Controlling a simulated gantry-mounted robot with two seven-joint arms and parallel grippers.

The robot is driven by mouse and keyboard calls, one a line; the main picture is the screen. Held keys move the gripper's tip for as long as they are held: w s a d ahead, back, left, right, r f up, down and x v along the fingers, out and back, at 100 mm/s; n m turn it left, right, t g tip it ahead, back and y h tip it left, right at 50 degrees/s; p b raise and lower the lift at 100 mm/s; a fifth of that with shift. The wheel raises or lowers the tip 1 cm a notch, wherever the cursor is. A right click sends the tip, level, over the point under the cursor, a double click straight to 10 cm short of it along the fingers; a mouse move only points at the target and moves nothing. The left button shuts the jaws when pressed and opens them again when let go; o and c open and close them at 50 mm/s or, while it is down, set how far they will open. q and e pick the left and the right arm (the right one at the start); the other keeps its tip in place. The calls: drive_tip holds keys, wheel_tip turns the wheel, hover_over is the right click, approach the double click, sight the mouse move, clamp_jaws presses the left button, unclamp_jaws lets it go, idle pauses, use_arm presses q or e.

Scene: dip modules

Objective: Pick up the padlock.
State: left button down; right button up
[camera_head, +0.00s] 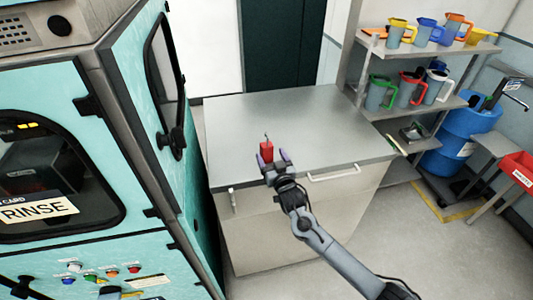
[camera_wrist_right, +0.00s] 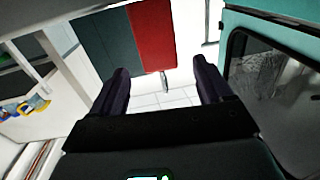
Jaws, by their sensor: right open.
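The red padlock (camera_head: 266,151) stands upright on the grey worktop, with its thin metal shackle at the top. My right gripper (camera_head: 271,160) is just on the near side of it, with its dark purple fingers spread and pointing toward it. In the right wrist view, the padlock's red body (camera_wrist_right: 151,38) shows large at the top, in the gap between the two open fingers (camera_wrist_right: 162,85). I cannot tell whether the fingertips reach alongside the padlock. My left gripper is not in view.
The worktop (camera_head: 325,125) is otherwise clear. A teal machine (camera_head: 125,185) with a RINSE label stands close on the left. Shelves with coloured jugs (camera_head: 411,87), a blue drum (camera_head: 460,135) and a red bin (camera_head: 517,172) are on the right. A drawer handle (camera_head: 334,174) is below the worktop's front edge.

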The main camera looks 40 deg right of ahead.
sight(268, 151)
drive_tip(key=shift+f+x, duration=0.15)
drive_tip(key=shift+x, duration=1.3)
drive_tip(key=shift+f+x, duration=0.15)
drive_tip(key=shift+x, duration=1.35)
drive_tip(key=c, duration=1.1)
